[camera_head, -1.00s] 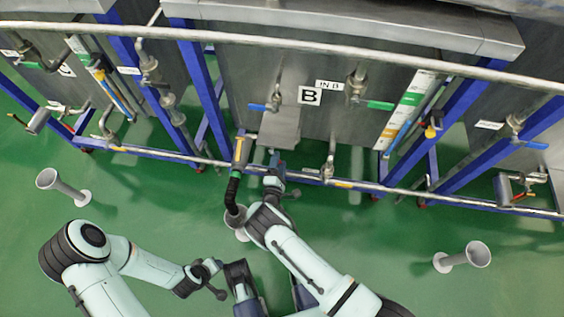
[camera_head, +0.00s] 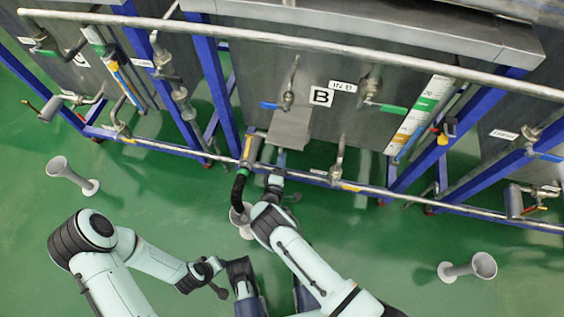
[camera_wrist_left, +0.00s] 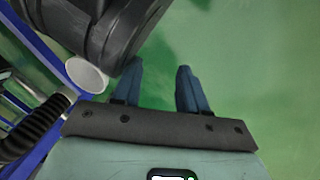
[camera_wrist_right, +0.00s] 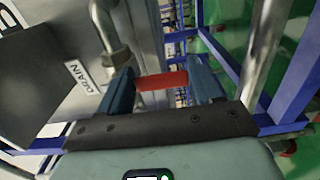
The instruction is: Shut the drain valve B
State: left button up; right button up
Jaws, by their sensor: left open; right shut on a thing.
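The B tank's drain valve (camera_head: 250,148) is at the lower front of the tank, with a black hose (camera_head: 240,188) running down from it. In the right wrist view, its red lever (camera_wrist_right: 163,80) lies crosswise between the blue fingers of my right gripper (camera_wrist_right: 163,88), which is shut on it. In the head view, my right gripper (camera_head: 279,163) is just right of the valve, and the lever is hidden there. My left gripper (camera_wrist_left: 160,88) is open and empty over green floor.
A long metal rail (camera_head: 330,182) runs across the front below the B sign (camera_head: 321,97). Blue frame legs (camera_head: 216,95) stand on both sides.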

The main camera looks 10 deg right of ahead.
jog(key=o, duration=1.5)
jog(key=shift+o, duration=0.2)
pick_arm(q)
jog(key=r+p, duration=0.1)
jog(key=d+r+p, duration=0.1)
jog(key=r, duration=0.1)
jog(key=d+r+p, duration=0.1)
jog(key=r, duration=0.1)
jog(key=shift+w, duration=0.2)
pick_arm(e)
jog(key=v, duration=1.3)
jog(key=shift+s+a, duration=0.15)
